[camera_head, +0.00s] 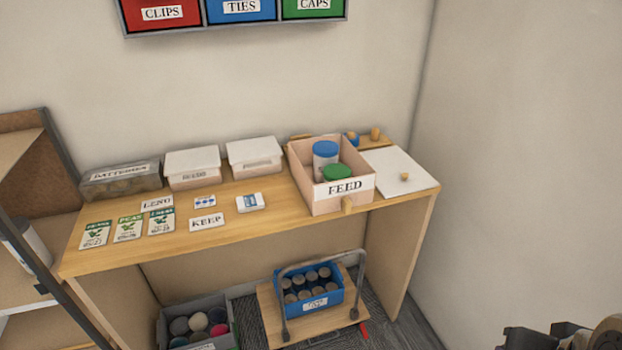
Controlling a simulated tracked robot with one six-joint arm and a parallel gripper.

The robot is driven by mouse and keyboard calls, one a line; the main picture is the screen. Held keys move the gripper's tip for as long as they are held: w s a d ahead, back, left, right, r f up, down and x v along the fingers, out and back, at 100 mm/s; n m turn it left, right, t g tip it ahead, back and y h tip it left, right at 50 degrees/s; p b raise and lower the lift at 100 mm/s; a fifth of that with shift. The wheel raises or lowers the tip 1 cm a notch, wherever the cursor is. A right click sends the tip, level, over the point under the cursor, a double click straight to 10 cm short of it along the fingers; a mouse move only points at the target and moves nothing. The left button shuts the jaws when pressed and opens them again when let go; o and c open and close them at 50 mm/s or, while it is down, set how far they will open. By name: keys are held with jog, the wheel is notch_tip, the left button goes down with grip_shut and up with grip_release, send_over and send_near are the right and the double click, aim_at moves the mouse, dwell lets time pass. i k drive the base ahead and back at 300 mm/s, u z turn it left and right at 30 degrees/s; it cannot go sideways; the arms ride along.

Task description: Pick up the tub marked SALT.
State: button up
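No tub with a readable SALT label shows in this view. A pale tub with a blue lid (325,148) stands upright in the open box marked FEED (303,182), on the right part of the wooden bench. A green lid (337,172) shows in front of it in the same box; the body under it is hidden by the box front. No label can be read on either. Dark parts of my arm or gripper (545,337) show at the bottom right corner, cut off by the frame and well away from the box. Its fingers cannot be made out.
Lidded boxes (193,164) line the back of the bench (270,215); packets and cards (207,223) lie in front. A white board (410,172) is right of the FEED box. Below stand a trolley (282,312) with a blue crate and a grey bin (165,333). Walls close the back and right.

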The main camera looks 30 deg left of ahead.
aim_at(325, 153)
jog(key=z, duration=0.05)
jog(key=k, duration=0.45)
jog(key=u, duration=1.9)
jog(key=i, duration=1.65)
jog(key=u, duration=0.05)
